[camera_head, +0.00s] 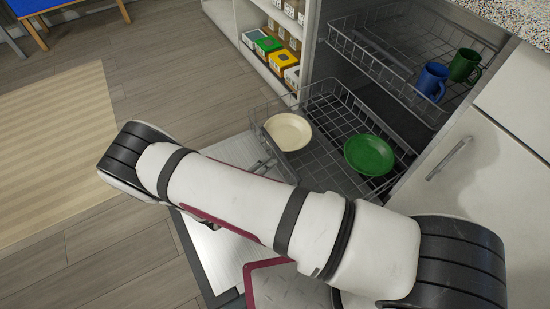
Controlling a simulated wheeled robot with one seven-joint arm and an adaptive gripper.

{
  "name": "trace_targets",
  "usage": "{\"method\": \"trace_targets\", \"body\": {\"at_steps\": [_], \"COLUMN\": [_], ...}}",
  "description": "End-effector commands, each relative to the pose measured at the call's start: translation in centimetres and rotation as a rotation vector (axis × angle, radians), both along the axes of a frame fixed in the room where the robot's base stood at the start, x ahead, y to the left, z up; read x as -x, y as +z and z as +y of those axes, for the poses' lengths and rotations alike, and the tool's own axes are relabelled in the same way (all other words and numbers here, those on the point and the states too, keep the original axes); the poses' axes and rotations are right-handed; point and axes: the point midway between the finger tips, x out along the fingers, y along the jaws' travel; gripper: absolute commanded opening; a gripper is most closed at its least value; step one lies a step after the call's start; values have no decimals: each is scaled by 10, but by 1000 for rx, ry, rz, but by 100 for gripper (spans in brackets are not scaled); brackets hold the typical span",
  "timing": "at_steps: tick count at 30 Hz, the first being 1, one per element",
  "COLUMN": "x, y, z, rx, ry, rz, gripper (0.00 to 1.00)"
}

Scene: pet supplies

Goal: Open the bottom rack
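The dishwasher's bottom rack (338,172) is a grey wire basket that stands partly out over the lowered door (205,262). A cream plate or bowl (288,131) sits in its left part and a green one (369,155) in its right part. My white arm crosses the front of the view and covers the near side of the rack. A small part of my gripper (262,164) shows past the arm, by the rack's front left edge. Whether its fingers are open or touch the wire is hidden.
The top rack (395,60) holds a blue mug (431,81) and a green mug (465,65). A white cabinet front with a metal handle (449,158) is at the right. Open shelves with boxes (268,46) stand behind. The wooden floor at left is mostly clear, with a beige rug (60,150).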

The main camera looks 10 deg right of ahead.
Motion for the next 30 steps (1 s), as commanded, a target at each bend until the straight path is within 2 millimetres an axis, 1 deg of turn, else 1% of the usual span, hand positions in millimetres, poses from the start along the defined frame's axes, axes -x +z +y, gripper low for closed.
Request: {"method": "trace_targets", "body": {"at_steps": [1, 3, 9, 26, 29, 30], "x": [6, 13, 23, 24, 23, 21], "y": [2, 4, 8, 9, 14, 21], "z": [7, 14, 24, 25, 25, 24], "rx": [-1, -1, 1, 0, -15, -31], "ry": [1, 1, -1, -1, -19, -40], "rz": [0, 0, 1, 0, -12, -27], "gripper": [21, 21, 21, 21, 21, 21]}}
